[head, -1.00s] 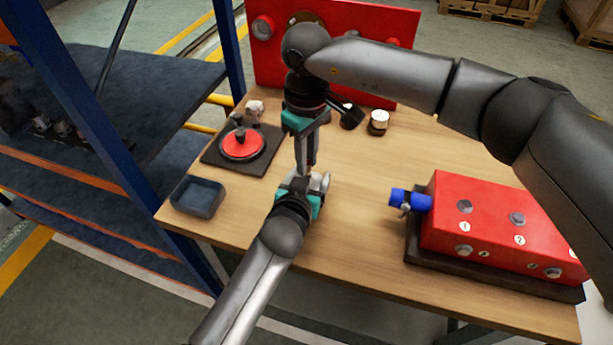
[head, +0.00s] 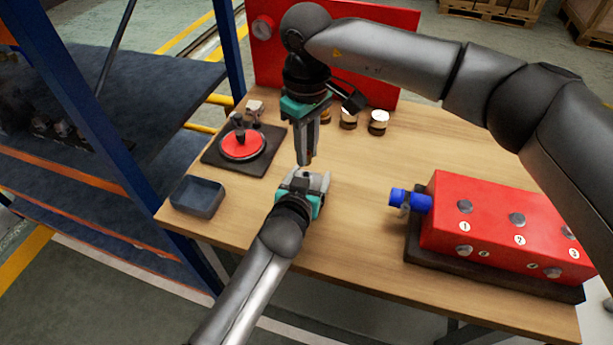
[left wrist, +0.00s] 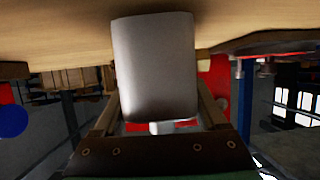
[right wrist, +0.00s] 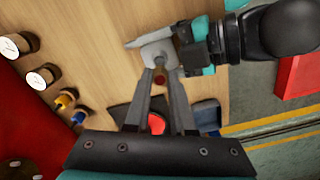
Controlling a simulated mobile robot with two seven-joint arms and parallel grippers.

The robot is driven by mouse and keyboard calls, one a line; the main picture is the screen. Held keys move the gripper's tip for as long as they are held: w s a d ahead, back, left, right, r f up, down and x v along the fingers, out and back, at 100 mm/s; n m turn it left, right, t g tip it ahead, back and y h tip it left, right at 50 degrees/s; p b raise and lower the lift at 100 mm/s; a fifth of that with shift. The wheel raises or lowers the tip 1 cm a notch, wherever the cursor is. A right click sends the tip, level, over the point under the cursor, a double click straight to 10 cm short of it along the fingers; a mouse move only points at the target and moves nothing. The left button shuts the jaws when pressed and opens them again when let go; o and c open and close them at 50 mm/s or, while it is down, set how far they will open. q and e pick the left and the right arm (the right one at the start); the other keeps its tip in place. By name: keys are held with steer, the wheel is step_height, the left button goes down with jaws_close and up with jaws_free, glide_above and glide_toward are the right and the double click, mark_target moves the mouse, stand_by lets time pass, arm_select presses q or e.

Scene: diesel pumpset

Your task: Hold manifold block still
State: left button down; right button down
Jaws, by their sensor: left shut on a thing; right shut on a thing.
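The manifold block, a pale grey block (head: 320,181), is held above the front left of the table. It fills the middle of the left wrist view (left wrist: 155,65). My left gripper (head: 303,188) is shut on it from the front. My right gripper (head: 305,161) points down just above the block, its fingers nearly together. In the right wrist view a small reddish-brown part (right wrist: 159,75) shows between the fingertips, at the block's grey face (right wrist: 155,50). The fingers hide most of this small part, and I cannot tell whether it touches the block.
A red numbered box (head: 490,215) with a blue fitting (head: 410,200) stands at right. A red disc (head: 242,146) on a dark plate and a blue-grey tray (head: 190,197) are at left. White-topped round parts (head: 378,123) stand behind. The middle of the table (head: 365,190) is clear.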

steer(key=shift+r, duration=1.3)
arm_select(q)
jaws_free()
steer(key=v, duration=1.2)
steer(key=shift+a, duration=0.1)
